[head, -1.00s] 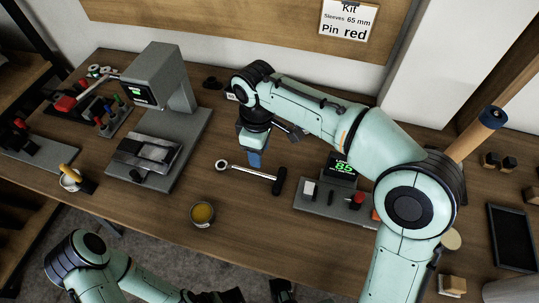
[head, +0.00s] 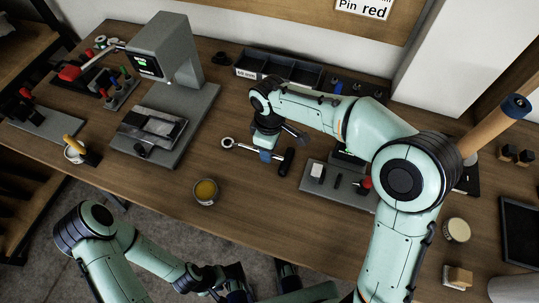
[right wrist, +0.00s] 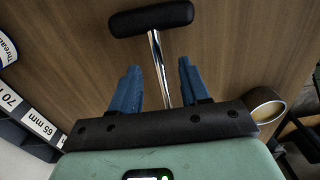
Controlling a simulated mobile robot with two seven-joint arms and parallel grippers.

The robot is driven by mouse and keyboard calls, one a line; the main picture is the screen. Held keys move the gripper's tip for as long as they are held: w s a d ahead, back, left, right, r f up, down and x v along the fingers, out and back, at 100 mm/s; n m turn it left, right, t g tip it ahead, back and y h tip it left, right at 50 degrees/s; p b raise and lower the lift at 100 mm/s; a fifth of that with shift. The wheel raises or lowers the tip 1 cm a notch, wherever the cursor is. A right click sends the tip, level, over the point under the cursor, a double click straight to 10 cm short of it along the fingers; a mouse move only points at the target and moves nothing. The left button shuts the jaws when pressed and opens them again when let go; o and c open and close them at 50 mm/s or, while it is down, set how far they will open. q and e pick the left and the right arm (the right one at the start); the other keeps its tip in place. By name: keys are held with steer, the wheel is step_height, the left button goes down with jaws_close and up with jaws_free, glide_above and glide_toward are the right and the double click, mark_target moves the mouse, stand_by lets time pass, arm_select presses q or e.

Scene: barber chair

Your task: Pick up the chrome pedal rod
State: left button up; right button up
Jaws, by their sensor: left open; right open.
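The chrome pedal rod (head: 245,149) lies on the bench in the head view, with a ring at its left end and a black crossbar at its right end. My right gripper (head: 265,156) is over it, pointing down. In the right wrist view, the rod's chrome shaft (right wrist: 158,68) runs between the two blue fingers of the open right gripper (right wrist: 158,88), with a gap on each side. The black crossbar lies beyond the fingertips; the ring end is hidden. My left gripper (head: 238,288) is open, low at the bottom edge of the head view, away from the rod.
A round tin with yellow contents (head: 205,191) stands left of and nearer than the rod. A grey gauge base (head: 338,190) with small parts is to the right. A grey press (head: 165,70) stands left. A labelled parts tray (head: 280,70) is behind my right arm.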

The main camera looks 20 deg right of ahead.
step_height(320, 180, down, 3)
steer(key=shift+r, duration=0.2)
jaws_close()
steer(key=shift+r, duration=0.1)
